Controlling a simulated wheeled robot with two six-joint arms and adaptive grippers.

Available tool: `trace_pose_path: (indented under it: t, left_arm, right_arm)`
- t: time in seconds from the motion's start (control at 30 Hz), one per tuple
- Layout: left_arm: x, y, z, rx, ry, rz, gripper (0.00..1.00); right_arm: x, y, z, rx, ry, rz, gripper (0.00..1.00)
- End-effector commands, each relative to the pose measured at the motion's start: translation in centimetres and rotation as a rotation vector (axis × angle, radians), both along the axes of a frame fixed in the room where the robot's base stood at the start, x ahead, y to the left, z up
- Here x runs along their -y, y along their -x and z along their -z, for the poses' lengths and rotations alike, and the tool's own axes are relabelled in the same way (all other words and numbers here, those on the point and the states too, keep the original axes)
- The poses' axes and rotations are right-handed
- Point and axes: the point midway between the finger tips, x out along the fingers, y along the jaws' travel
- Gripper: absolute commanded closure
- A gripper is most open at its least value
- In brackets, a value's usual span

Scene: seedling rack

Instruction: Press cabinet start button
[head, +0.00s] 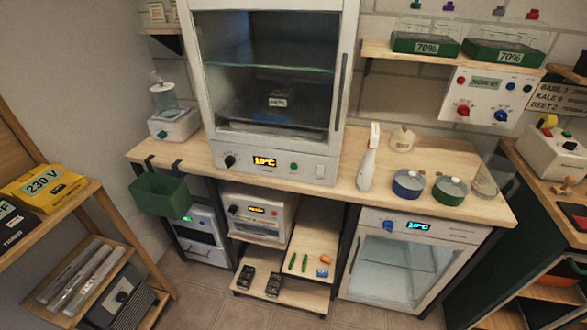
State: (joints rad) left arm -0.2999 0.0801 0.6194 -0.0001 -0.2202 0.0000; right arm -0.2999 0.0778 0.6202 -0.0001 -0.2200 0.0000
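A tall white cabinet (205,85) with a dark glass door stands on the wooden bench. Its front panel carries a black knob (230,161), a lit orange display (264,162), a green round button (294,167) and a pale rocker switch (320,171). The green button is unobstructed and nothing touches it. I cannot read a label on it. The glass door looks closed, with a shelf and a small labelled dark item inside. Neither of my grippers is in the head view.
A spray bottle (367,165), a blue pot (408,184) and a green pot (450,190) stand right of the cabinet on the bench (340,190). A humidifier-like device (174,123) stands left. A green bin (162,194) hangs at the front left edge. A glass-door unit (403,257) stands below.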

Motion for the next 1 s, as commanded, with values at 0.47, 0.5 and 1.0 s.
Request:
trace_pose_path:
  t: [0.47, 0.5, 1.0]
  left_arm:
    - [-0.01, 0.00, 0.00, 0.000, 0.000, 0.000, 1.00]
    - [0.00, 0.00, 0.00, 0.000, 0.000, 0.000, 1.00]
    - [0.00, -0.01, -0.01, 0.001, 0.000, 0.000, 1.00]
  right_arm:
    - [0.03, -0.03, -0.01, 0.000, 0.000, 0.000, 1.00]
    - [0.05, -0.03, -0.01, 0.000, 0.001, 0.000, 1.00]
    - [0.27, -0.03, -0.02, 0.000, 0.003, -0.001, 1.00]
